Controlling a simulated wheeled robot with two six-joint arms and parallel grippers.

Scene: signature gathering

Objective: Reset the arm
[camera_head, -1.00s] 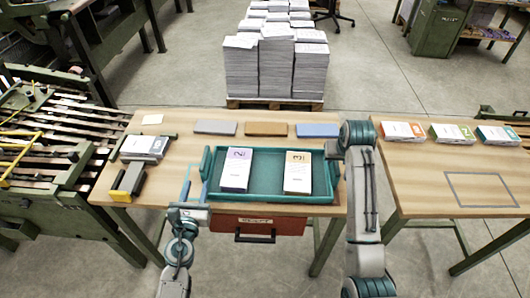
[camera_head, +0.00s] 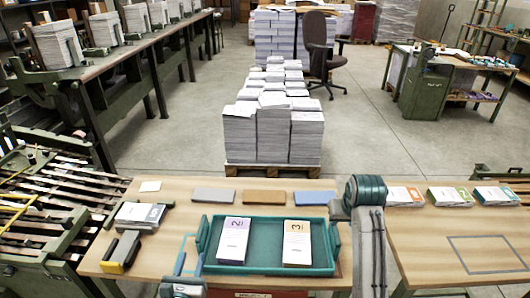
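My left arm comes in at the bottom edge. Its gripper (camera_head: 189,263) has two narrow blue-grey fingers standing apart with nothing between them, left of the teal tray (camera_head: 265,269). My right arm (camera_head: 368,235) rises at the tray's right side, with a large teal joint at its top. A small grey part (camera_head: 337,210) left of that joint may be the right gripper; its fingers cannot be made out. The tray holds a purple-marked stack numbered 2 (camera_head: 233,241) and an orange-marked stack numbered 3 (camera_head: 297,243), lying apart.
Grey (camera_head: 213,194), brown (camera_head: 264,197) and blue (camera_head: 315,198) slabs lie behind the tray. A paper stack (camera_head: 140,214) and a yellow-black tool (camera_head: 123,252) lie at left. Coloured stacks (camera_head: 404,196) line the right table's back, with an outlined clear area (camera_head: 485,254) in front.

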